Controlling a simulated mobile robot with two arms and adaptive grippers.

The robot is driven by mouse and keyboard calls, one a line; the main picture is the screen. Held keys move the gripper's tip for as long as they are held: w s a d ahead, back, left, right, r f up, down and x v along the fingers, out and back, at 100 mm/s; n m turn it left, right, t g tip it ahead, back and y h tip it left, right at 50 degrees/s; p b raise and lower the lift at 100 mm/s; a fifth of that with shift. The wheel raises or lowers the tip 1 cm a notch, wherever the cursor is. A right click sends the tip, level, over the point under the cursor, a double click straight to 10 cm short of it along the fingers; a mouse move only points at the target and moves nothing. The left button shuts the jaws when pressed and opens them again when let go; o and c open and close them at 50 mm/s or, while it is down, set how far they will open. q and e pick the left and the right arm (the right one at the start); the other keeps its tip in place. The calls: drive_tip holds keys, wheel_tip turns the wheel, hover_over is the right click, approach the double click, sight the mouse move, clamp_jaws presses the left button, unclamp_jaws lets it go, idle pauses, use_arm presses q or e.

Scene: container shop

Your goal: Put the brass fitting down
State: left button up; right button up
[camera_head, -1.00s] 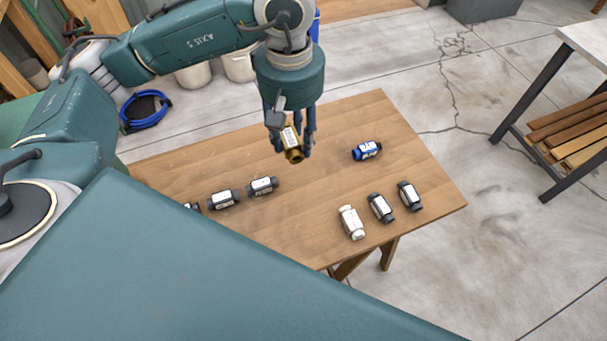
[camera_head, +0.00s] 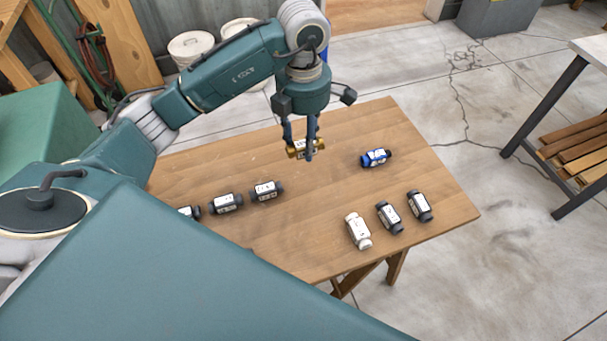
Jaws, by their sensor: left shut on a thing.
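The brass fitting (camera_head: 294,153), gold with a white label, is held in my left gripper (camera_head: 303,152) near the far side of the wooden table (camera_head: 310,215). The gripper points down and its fingers are shut on the fitting. The fitting lies roughly level across the picture. Whether it touches the table top or hangs just above it, I cannot tell. Part of the fitting is hidden behind the fingers. My right gripper is not in view.
A blue fitting (camera_head: 375,158) lies right of the gripper. A white fitting (camera_head: 358,231) and two dark ones (camera_head: 389,217) (camera_head: 420,206) lie at the front right. More dark fittings (camera_head: 266,191) (camera_head: 225,203) lie at the left. The table's middle is clear.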

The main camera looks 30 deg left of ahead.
use_arm(q)
drive_tip(key=p, duration=0.1)
hover_over(303, 181)
wheel_tip(303, 181, down, 8)
drive_tip(key=shift+r, duration=0.2)
drive_tip(key=shift+f, duration=0.6)
wheel_tip(303, 181, down, 3)
drive_tip(key=shift+f+p, duration=0.15)
drive_tip(key=shift+p, duration=0.25)
drive_tip(key=shift+f, duration=0.35)
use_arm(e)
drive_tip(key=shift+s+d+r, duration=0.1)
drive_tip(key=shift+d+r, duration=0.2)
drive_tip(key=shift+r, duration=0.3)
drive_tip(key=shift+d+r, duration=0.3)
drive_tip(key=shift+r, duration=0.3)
use_arm(q)
drive_tip(key=shift+f, duration=0.25)
drive_tip(key=o, duration=1.2)
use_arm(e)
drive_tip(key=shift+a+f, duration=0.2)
